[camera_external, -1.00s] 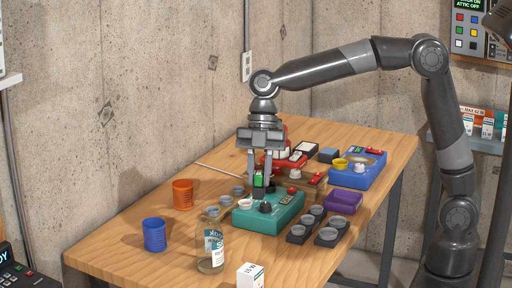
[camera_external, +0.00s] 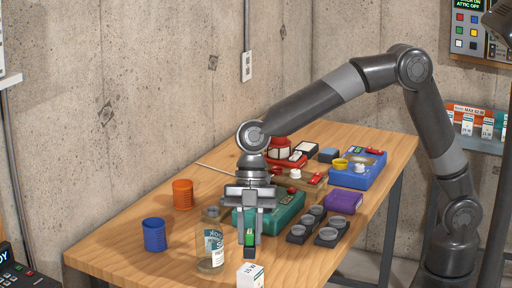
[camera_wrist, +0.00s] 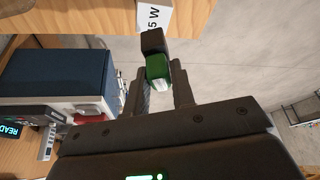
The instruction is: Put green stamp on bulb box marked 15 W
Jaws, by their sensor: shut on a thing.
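My gripper (camera_external: 249,238) is shut on the green stamp (camera_external: 249,237), which has a green body and a dark block at its end. In the wrist view the green stamp (camera_wrist: 158,66) sits between the two fingers of my gripper (camera_wrist: 160,82). The white bulb box (camera_external: 250,275) marked 15 W stands at the front edge of the wooden table. In the wrist view the bulb box (camera_wrist: 154,18) shows at the top, with "5 W" readable, just beyond the stamp's dark end. In the external view the stamp is above and just behind the box, apart from it.
A glass jar (camera_external: 211,250) stands close to the left of the box. A teal case (camera_external: 286,212) is behind my gripper, and dark round-topped blocks (camera_external: 328,236) stand to the right. Blue (camera_external: 154,235) and orange (camera_external: 182,194) cups stand at the left.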

